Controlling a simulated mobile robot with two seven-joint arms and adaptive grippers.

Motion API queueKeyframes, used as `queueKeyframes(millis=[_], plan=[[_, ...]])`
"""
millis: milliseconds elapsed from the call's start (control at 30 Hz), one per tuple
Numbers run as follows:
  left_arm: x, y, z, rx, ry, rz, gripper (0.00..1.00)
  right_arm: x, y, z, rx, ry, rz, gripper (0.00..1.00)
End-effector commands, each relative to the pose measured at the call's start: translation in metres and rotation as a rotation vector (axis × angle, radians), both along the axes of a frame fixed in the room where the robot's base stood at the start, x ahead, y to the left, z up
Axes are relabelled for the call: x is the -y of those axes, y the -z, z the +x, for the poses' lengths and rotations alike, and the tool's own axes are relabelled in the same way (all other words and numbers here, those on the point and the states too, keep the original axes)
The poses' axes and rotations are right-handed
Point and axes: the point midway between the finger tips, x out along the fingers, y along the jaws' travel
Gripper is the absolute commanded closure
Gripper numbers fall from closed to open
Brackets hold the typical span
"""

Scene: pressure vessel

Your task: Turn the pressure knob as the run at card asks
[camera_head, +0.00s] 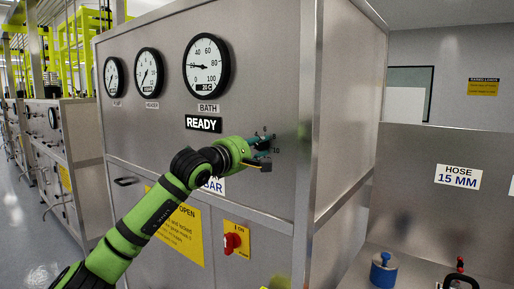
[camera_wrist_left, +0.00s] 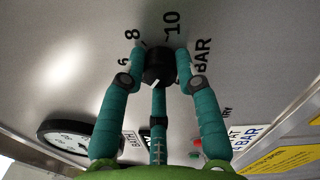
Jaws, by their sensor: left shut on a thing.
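The black pressure knob (camera_wrist_left: 158,66) sits on the grey panel, with the printed numbers 6, 8 and 10 and the word BAR around it in the left wrist view. A white pointer mark shows on its lower edge, on the side away from the 10. My left gripper (camera_head: 264,146) is at the panel, its teal fingers (camera_wrist_left: 158,75) closed around the knob. In the head view the fingers hide the knob. The run at card (camera_head: 215,186) is mostly covered by my arm; "BAR" is readable. My right gripper is out of view.
Above are a READY display (camera_head: 203,124) and the BATH gauge (camera_head: 206,65), with two smaller gauges to its left. A red switch (camera_head: 232,241) on a yellow plate is below. A blue object (camera_head: 383,270) stands on the bench at right.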

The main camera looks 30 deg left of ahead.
Motion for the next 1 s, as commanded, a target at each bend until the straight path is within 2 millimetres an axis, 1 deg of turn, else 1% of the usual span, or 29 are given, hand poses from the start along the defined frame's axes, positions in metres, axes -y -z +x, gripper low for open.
queueKeyframes(millis=[33,233,267,300,600,700,767,867,1000], plan=[[0.001,-0.003,-0.001,0.007,0.002,0.000,1.00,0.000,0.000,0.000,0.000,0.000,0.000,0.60],[0.001,-0.003,-0.001,0.007,0.002,-0.001,1.00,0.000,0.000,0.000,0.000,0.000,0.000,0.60],[0.001,-0.003,-0.001,0.006,0.003,-0.001,0.60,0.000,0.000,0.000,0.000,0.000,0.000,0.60],[0.001,-0.003,-0.001,0.006,0.003,-0.002,0.44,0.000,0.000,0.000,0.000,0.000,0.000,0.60],[0.000,-0.001,0.000,0.002,0.002,-0.002,0.44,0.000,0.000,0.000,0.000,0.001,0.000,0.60],[-0.001,0.000,-0.004,0.001,0.000,-0.002,0.44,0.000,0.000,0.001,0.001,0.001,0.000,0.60],[-0.002,0.000,-0.009,0.001,-0.002,0.000,0.44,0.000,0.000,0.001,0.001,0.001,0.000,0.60],[-0.002,0.001,-0.024,0.000,-0.001,0.003,0.44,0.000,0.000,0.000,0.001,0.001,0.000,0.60],[-0.003,0.002,-0.049,-0.001,-0.001,0.005,0.44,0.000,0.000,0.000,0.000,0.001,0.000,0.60]])
